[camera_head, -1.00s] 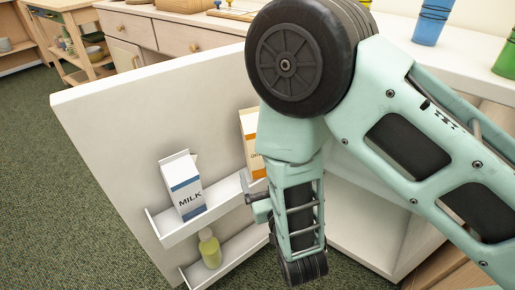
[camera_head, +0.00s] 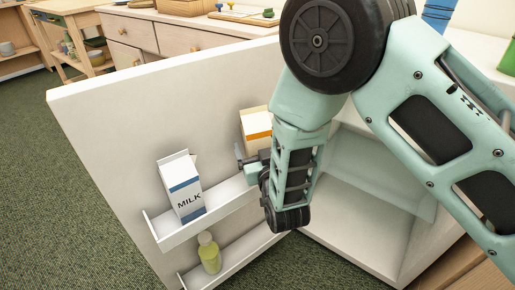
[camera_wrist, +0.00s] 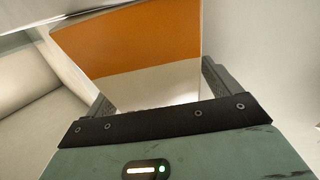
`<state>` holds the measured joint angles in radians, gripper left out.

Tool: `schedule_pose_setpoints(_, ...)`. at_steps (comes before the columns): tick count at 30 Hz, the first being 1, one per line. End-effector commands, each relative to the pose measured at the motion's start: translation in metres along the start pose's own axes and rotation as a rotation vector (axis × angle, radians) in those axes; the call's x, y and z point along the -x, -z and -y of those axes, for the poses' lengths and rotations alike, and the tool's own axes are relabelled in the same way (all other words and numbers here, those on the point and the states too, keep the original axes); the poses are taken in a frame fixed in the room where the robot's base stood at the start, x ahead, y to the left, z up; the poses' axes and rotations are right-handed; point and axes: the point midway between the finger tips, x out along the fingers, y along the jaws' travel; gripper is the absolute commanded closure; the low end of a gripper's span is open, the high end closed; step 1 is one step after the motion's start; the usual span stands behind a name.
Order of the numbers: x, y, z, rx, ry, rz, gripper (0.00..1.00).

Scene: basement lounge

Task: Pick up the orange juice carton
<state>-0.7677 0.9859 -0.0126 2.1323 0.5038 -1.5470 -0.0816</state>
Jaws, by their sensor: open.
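The orange juice carton (camera_head: 257,124), white with an orange band, stands on the upper door shelf, partly hidden behind my arm in the head view. In the wrist view the carton (camera_wrist: 140,50) fills the space ahead, its orange band and white lower part close up. My gripper (camera_wrist: 155,95) is open, with one finger on each side of the carton's lower part. In the head view my gripper (camera_head: 246,160) is at the carton's lower front. I cannot tell whether the fingers touch it.
A milk carton (camera_head: 183,187) stands left on the same door shelf (camera_head: 215,207). A yellow-green bottle (camera_head: 209,253) stands on the lower shelf. The open white door (camera_head: 110,130) is behind them. The cabinet interior (camera_head: 365,190) to the right looks empty.

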Motion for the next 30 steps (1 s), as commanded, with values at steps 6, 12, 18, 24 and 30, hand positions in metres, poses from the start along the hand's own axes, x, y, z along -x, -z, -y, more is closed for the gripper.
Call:
schedule_pose_setpoints(6, 0.0, 0.0, 0.0, 0.0, 0.0, 0.0, 0.44)
schedule_pose_setpoints(12, 0.0, 0.001, 0.0, -0.001, -0.001, -0.002, 0.81)
schedule_pose_setpoints(18, 0.001, 0.003, 0.0, -0.001, 0.0, -0.002, 0.81)
schedule_pose_setpoints(24, 0.004, 0.016, -0.003, -0.001, -0.001, -0.002, 0.81)
schedule_pose_setpoints(30, 0.004, 0.046, -0.005, -0.002, -0.001, -0.004, 0.81)
